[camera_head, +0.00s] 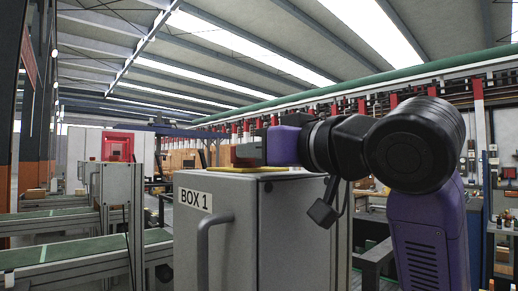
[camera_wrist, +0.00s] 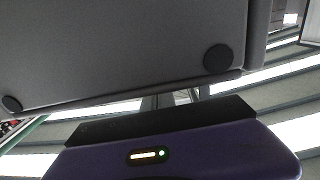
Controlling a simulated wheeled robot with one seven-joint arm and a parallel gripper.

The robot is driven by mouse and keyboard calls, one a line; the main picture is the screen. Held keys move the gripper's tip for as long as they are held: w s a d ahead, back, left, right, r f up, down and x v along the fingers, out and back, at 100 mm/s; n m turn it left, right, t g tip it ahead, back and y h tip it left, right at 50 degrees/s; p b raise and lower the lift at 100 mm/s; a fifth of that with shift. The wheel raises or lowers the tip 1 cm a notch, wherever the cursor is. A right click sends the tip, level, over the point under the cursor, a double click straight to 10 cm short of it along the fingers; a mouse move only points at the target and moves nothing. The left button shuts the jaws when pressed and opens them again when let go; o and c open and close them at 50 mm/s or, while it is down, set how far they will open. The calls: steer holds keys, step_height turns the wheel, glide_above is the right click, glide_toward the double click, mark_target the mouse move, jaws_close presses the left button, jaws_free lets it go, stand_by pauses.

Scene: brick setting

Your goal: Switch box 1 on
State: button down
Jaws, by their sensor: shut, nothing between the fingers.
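Box 1 is a grey cabinet (camera_head: 230,240) with a "BOX 1" label (camera_head: 196,201) and a curved handle (camera_head: 205,250) on its front. A flat yellow plate (camera_head: 262,169) lies on its top, with a small red part (camera_head: 228,156) at the left of it. My gripper (camera_head: 238,152) reaches in from the right, low over the plate, close to the red part; I cannot tell whether they touch. The gripper also shows in the wrist view (camera_wrist: 170,99), its fingers together and empty, partly hidden behind a grey panel. No switch shows clearly.
My arm covers much of the right side of the head view. Conveyors with green belts (camera_head: 60,252) stand at the left. A red machine part (camera_head: 118,146) stands behind. Shelves and a bench with small goods are at the right. The air above the cabinet's left part is clear.

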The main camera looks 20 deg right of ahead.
mark_target(232, 151)
steer(key=shift+w+a+r+p, duration=0.1)
steer(key=shift+w+a+p, duration=0.15)
steer(key=shift+a+p, duration=0.3)
steer(key=shift+w+a+p, duration=0.25)
steer(key=shift+a+p, duration=0.15)
steer(key=shift+p, duration=0.1)
steer(key=shift+w+a, duration=0.15)
steer(key=shift+w+a+p, duration=0.3)
steer(key=shift+w+p, duration=0.05)
steer(key=shift+p, duration=0.3)
